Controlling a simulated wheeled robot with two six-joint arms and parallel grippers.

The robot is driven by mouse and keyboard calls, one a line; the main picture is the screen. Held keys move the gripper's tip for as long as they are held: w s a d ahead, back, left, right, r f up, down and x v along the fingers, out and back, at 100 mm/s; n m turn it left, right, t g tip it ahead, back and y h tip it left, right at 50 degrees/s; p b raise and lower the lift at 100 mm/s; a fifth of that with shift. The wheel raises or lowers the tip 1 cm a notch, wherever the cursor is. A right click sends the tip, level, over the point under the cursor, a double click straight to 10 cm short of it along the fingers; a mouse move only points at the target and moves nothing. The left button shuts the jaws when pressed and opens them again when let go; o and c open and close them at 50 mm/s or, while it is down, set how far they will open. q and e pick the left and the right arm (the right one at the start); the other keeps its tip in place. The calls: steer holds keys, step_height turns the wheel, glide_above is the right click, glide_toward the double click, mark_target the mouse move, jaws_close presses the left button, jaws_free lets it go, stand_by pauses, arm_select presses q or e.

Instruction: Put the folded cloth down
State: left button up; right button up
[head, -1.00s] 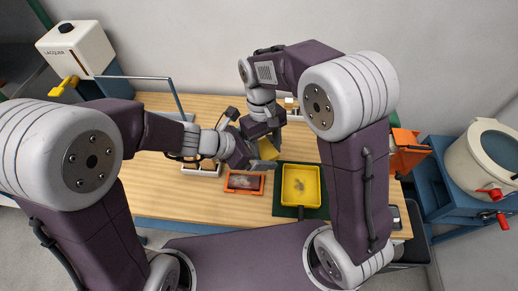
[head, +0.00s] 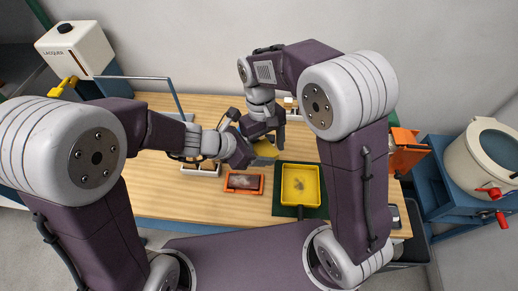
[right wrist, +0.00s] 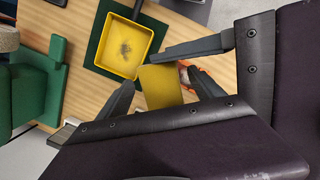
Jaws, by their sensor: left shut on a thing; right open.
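The yellow folded cloth (head: 265,149) is held above the table, left of the yellow tray's far end in the head view. My left gripper (head: 256,158) is shut on it. The cloth also shows in the right wrist view (right wrist: 162,88), with a left finger along its upper edge. My right gripper (head: 273,138) is close beside the cloth, its fingers apart on either side of it in the wrist view. Whether they touch it is hard to tell. Part of the cloth is hidden by the grippers.
A yellow tray (head: 300,203) with a dark smudge sits on a green mat (head: 282,209). An orange-framed piece (head: 244,191) lies left of it. A white holder (head: 201,174) stands further left. Bare wooden table (head: 165,203) shows at the front left.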

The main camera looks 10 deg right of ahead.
mark_target(262, 145)
steer(key=d+v, duration=0.1)
steer(key=v, duration=1.1)
steer(key=s+d+f+m+t, duration=0.15)
steer(key=d+f+m, duration=0.25)
steer(key=d+f, duration=0.45)
steer(key=s+f+t+y, duration=0.1)
steer(key=s+f+t, duration=0.1)
steer(key=s+f, duration=0.6)
steer(key=shift+s+d+f+m, duration=0.2)
steer(key=shift+d+f+m, duration=0.05)
steer(key=shift+d+m, duration=0.15)
